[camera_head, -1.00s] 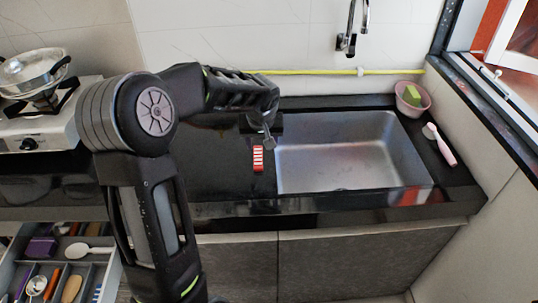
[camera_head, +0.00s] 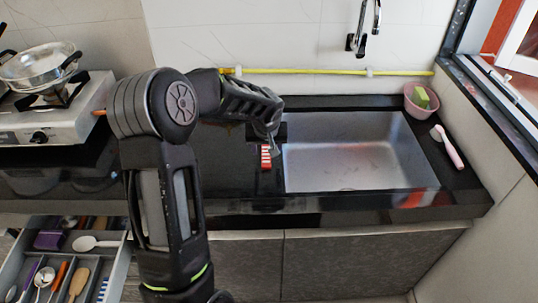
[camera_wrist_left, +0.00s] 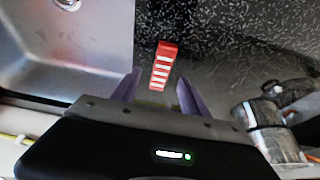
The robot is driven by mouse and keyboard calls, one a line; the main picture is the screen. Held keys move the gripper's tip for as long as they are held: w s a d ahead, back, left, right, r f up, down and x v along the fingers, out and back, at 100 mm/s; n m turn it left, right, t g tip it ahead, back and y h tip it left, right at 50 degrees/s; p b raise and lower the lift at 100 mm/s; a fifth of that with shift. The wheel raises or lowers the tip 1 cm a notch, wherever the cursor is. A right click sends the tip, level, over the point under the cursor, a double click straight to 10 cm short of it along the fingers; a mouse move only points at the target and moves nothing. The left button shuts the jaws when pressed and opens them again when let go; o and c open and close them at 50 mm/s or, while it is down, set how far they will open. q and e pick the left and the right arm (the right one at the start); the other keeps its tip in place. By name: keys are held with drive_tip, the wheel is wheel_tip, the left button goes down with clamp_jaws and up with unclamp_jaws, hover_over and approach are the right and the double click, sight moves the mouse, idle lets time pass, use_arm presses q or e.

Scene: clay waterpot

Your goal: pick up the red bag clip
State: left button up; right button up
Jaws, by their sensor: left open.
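The red bag clip (camera_head: 266,157), with white stripes, lies on the black counter just left of the sink. In the left wrist view the clip (camera_wrist_left: 162,66) lies ahead of and between the two purple fingers of my left gripper (camera_wrist_left: 157,88), which are apart with nothing held. In the head view my left gripper (camera_head: 274,140) is over the clip's far end and hides part of the counter there. How high the fingers are above the counter is hard to tell. My right gripper is not in view.
The metal sink (camera_head: 350,160) is right of the clip. A pink bowl with a green sponge (camera_head: 419,98) and a pink-handled brush (camera_head: 448,148) are beyond it. A stove with a pot (camera_head: 40,67) is at left; an open utensil drawer (camera_head: 118,268) is below.

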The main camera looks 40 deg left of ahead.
sight(267, 155)
use_arm(q)
drive_tip(key=x, duration=0.3)
drive_tip(key=shift+w+a+f, duration=0.1)
drive_tip(key=shift+a+f, duration=0.05)
drive_tip(key=shift+f, duration=0.1)
drive_tip(key=shift+c, duration=0.4)
clamp_jaws()
idle(0.3)
